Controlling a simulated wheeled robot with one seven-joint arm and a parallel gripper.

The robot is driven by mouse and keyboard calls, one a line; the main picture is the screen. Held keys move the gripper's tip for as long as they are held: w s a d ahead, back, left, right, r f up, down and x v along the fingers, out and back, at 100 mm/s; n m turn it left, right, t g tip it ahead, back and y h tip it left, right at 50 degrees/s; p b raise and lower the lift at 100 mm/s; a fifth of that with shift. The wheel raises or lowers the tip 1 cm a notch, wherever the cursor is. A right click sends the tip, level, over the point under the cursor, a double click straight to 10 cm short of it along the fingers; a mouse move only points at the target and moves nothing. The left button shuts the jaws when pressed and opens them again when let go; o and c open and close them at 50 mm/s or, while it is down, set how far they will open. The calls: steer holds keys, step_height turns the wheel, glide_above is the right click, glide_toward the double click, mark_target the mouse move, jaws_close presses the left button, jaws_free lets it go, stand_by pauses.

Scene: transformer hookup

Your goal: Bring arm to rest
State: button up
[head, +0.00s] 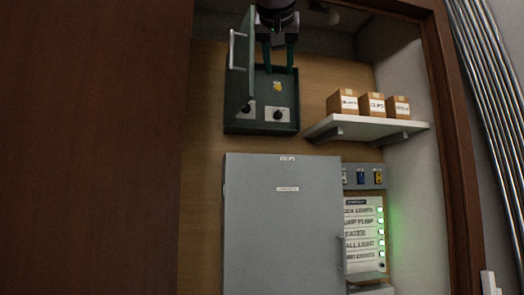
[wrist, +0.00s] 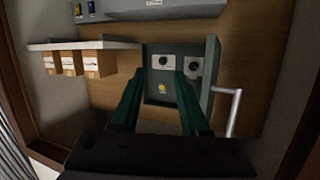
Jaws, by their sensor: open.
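My gripper (head: 279,68) hangs from the top of the head view, in front of the dark green box (head: 262,117) on the wooden back wall. Its two green fingers are apart with nothing between them. The wrist view shows the open fingers (wrist: 164,78) pointing towards the same box (wrist: 177,91), upside down there. The box has a yellow mark and two round black knobs on pale plates. Its door, with a pale bar handle (head: 233,50), stands open at the left in the head view. I cannot tell whether the fingers touch the box.
A shelf (head: 345,126) with three small cartons (head: 371,105) is right of the box. Below are a large grey cabinet (head: 283,225) and a labelled panel (head: 360,232) with several green lights. A brown door (head: 95,150) fills the left; a wooden frame (head: 450,130) bounds the right.

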steer(key=w+d+f+g+y, duration=0.1)
steer(key=w+d+f+g, duration=0.15)
steer(key=d+f, duration=0.75)
steer(key=s+d+f+g+y, duration=0.1)
steer(key=d+f+g+y, duration=0.1)
steer(key=f, duration=1.2)
steer(key=s+d+f+m+g+y, duration=0.1)
steer(key=d+f+g+y, duration=0.1)
steer(key=f, duration=1.3)
steer(key=shift+s+d+f+g, duration=0.15)
steer(key=shift+d+g, duration=0.5)
steer(key=shift+d, duration=0.2)
steer(key=shift+o, duration=0.3)
